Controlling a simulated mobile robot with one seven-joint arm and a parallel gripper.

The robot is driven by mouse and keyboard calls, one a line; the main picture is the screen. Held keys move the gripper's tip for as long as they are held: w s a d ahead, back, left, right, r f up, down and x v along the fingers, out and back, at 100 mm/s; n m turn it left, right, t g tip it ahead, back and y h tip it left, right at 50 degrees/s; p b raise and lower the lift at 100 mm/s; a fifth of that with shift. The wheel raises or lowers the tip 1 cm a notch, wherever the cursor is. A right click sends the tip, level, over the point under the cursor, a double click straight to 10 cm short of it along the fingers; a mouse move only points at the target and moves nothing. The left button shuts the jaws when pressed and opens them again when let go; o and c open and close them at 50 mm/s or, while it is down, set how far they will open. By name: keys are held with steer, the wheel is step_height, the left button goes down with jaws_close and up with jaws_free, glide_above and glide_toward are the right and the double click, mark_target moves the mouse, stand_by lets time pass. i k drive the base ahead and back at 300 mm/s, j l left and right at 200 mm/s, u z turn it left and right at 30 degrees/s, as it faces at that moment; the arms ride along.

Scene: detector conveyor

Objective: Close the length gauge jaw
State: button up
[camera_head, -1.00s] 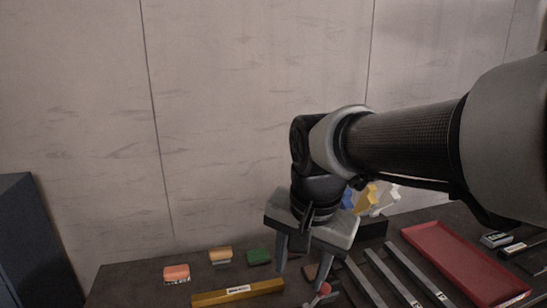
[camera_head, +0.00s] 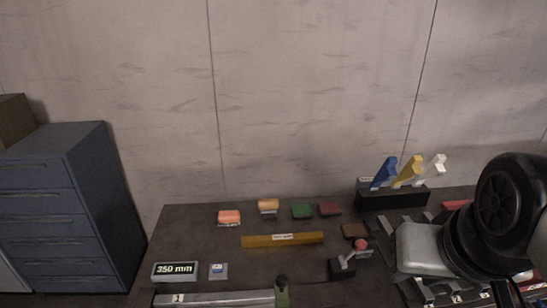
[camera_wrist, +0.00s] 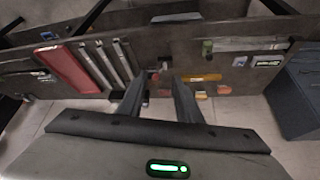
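A yellow bar (camera_head: 282,240), several coloured blocks and a red-knobbed lever fixture (camera_head: 343,265) lie behind the gauge. A black rack (camera_head: 393,198) holds blue, yellow and white pieces. A red tray (camera_wrist: 67,68) shows in the wrist view. A blue-grey cabinet (camera_head: 75,200) stands left.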

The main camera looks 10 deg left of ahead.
mark_target(281, 293)
steer(key=k+u, duration=0.1)
steer(key=u, duration=0.4)
steer(key=k+u, duration=0.15)
steer(key=u, duration=0.35)
steer(key=i+j+u, duration=0.15)
steer(key=j+u, duration=0.25)
steer(key=i+j+z, duration=0.35)
steer(key=j, duration=0.3)
steer(key=l+z, duration=0.1)
steer(key=z, duration=0.6)
steer(key=i+l+z, duration=0.1)
steer(key=z, duration=0.2)
